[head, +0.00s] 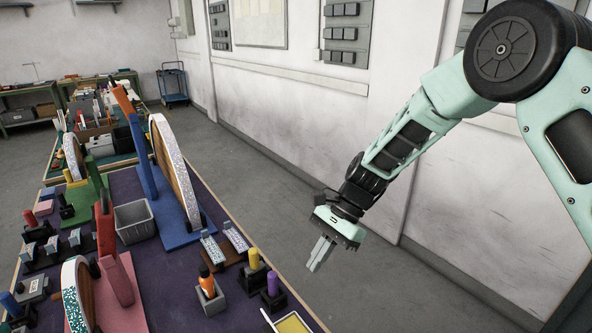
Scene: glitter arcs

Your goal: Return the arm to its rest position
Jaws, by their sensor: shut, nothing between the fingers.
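My gripper (320,254) hangs at the end of my mint-green arm, to the right of the purple-topped table (190,289). Its two pale fingers are together with nothing between them, and they point down and slightly left. In the picture it is over the grey floor, just beyond the table's right edge. It looks apart from everything on the table. My arm is bent and reaches in from the upper right.
Several glitter arcs stand on the table, among them a tall one (176,172) on a blue base. Near the right edge are an orange bottle (206,282), a yellow tray (292,323) and a yellow cylinder (253,258). A white wall (285,113) runs along the right. Floor between is clear.

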